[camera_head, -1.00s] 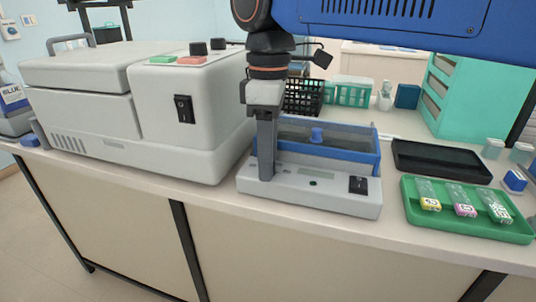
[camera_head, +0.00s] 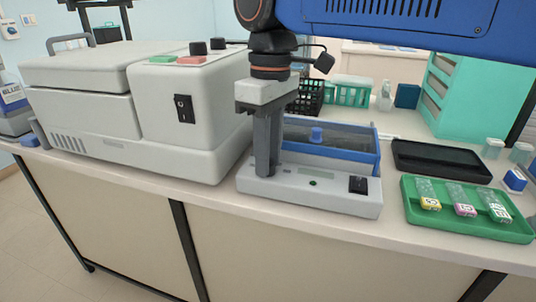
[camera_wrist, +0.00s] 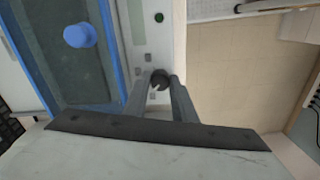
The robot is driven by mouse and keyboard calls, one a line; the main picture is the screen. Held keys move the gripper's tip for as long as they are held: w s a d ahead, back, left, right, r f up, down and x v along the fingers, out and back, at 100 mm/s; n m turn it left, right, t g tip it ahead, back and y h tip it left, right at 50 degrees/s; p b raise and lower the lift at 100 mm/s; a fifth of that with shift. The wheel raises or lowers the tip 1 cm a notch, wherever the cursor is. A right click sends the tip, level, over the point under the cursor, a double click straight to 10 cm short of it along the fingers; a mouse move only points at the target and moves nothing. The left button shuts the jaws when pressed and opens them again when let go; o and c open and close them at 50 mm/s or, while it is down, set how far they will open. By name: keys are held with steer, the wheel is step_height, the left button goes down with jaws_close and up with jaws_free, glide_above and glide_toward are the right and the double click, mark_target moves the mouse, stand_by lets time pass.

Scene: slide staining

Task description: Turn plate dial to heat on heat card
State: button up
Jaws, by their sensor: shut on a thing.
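The plate device (camera_head: 330,199) is a low pale-grey unit with a blue-rimmed basin behind its front panel. Its dial (camera_wrist: 160,77) is a small dark round knob, seen in the wrist view between my fingertips. My gripper (camera_head: 265,172) points straight down at the left part of the panel and is shut on the dial; it also shows in the wrist view (camera_wrist: 160,82). In the head view the fingers hide the dial. I cannot make out a heat card or the dial's setting.
A blue knob (camera_head: 317,135) stands up from the basin. A black switch (camera_head: 358,185) and a green button (camera_head: 312,183) are on the panel. A large grey machine (camera_head: 85,115) stands close on the left. A green tray (camera_head: 470,232) with labelled slides and a black tray (camera_head: 440,163) are on the right.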

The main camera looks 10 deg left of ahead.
mark_target(272, 161)
steer(key=shift+m, duration=2)
steer(key=o, duration=1)
steer(key=shift+o, duration=0.2)
step_height(272, 161, up, 18)
steer(key=shift+w+d+f, duration=0.25)
steer(key=shift+w, duration=0.1)
